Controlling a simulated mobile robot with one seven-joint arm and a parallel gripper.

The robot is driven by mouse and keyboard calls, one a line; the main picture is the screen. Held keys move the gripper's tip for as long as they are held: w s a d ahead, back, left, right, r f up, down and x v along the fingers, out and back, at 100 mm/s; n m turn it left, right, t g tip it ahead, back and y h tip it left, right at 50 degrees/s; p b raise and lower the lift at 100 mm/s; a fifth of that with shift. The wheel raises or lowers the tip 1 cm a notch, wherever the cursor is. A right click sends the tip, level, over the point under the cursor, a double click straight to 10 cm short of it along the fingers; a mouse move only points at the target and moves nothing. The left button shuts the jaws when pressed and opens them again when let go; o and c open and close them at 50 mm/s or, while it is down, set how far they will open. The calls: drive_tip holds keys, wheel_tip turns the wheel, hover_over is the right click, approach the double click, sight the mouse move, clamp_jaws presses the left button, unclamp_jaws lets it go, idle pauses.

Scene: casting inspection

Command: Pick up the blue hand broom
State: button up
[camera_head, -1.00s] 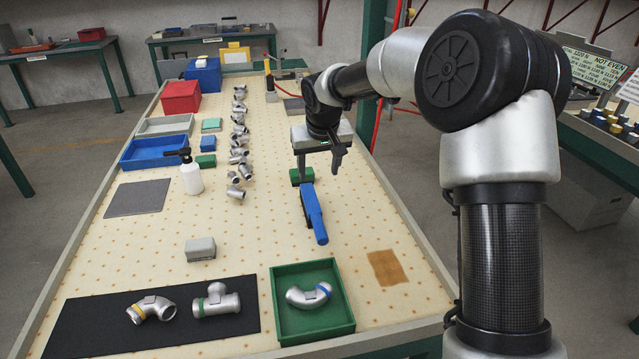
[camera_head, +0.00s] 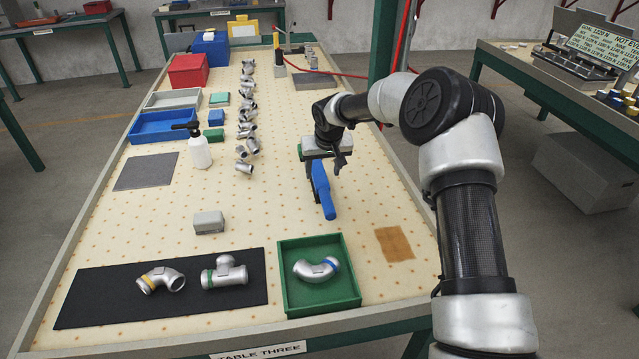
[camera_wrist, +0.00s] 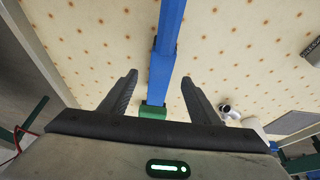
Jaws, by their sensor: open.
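The blue hand broom (camera_head: 322,190) lies on the pegboard-like table top, right of centre, with its long axis running from the front to the back. In the wrist view the blue broom (camera_wrist: 164,55) runs down between my two fingers, and a green part (camera_wrist: 153,111) shows at its far end. My gripper (camera_head: 322,166) is above the broom's far part. The wrist view shows my gripper (camera_wrist: 158,92) open, one finger on each side of the broom, with a gap on both sides. I cannot tell how high the fingertips are above it.
A green tray (camera_head: 284,302) with a pipe elbow and a black mat (camera_head: 75,310) with two fittings lie in front. A row of metal fittings (camera_head: 247,130) and a spray bottle (camera_head: 199,152) stand to the left. The table around the broom is mostly clear.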

sight(321, 180)
drive_tip(key=x, duration=0.4)
drive_tip(key=shift+s+a, duration=0.1)
drive_tip(key=shift+s, duration=0.1)
drive_tip(key=shift+w+f, duration=0.25)
drive_tip(key=shift+f, duration=0.25)
drive_tip(key=c, duration=1.3)
drive_tip(key=shift+r, duration=0.1)
drive_tip(key=shift+c, duration=0.2)
wheel_tip(321, 180, up, 10)
